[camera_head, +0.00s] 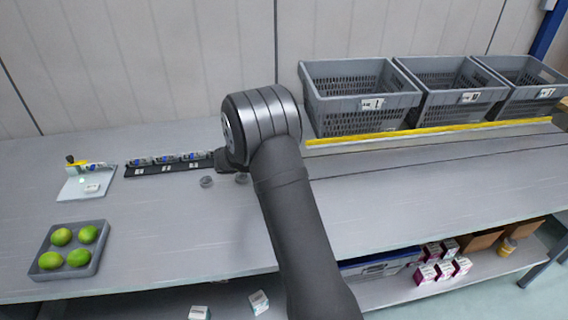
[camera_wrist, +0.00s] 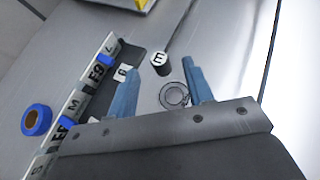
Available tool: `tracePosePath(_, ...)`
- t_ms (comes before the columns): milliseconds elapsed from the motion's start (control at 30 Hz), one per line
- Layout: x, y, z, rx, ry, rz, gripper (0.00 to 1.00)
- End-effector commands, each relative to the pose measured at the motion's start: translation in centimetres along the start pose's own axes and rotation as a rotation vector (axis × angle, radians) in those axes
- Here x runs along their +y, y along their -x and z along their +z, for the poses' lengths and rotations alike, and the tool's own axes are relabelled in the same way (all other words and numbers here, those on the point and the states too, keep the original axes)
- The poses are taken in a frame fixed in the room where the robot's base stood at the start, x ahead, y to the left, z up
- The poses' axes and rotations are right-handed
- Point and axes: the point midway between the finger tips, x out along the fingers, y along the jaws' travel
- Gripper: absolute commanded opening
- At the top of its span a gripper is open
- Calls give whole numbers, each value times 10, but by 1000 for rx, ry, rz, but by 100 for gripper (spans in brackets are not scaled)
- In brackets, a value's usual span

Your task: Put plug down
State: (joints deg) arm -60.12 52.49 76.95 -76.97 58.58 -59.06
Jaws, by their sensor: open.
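A small dark cylinder with a white, E-marked top (camera_wrist: 160,60), which looks like the plug, is in the wrist view. It stands near the fingertips of my gripper (camera_wrist: 162,67), in the gap between them. My gripper's two blue fingers are spread apart and do not appear to touch it. A grey ring (camera_wrist: 173,96) lies on the table, closer to the gripper's base and near the right finger. In the head view my arm hides most of the gripper. Two small round grey pieces, one left (camera_head: 206,181) and one right (camera_head: 241,178), lie on the table; which one is the plug I cannot tell.
A labelled rack (camera_head: 170,164) lies left of my gripper, close to the left finger. A blue roll (camera_wrist: 36,120) is beyond it. A small board (camera_head: 88,182) and a tray of limes (camera_head: 68,250) are further left. Grey totes (camera_head: 360,95) stand at the back right.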

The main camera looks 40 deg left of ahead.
Motion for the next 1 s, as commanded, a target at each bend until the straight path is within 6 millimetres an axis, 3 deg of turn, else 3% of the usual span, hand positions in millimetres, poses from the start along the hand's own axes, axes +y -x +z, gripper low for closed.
tracePosePath(200,-1,-30,0,1,-2,1,47)
tracePosePath(400,0,-31,1,1,-1,2,47)
tracePosePath(667,0,-30,1,1,-1,3,0)
tracePosePath(1000,0,-29,3,0,-2,3,0)
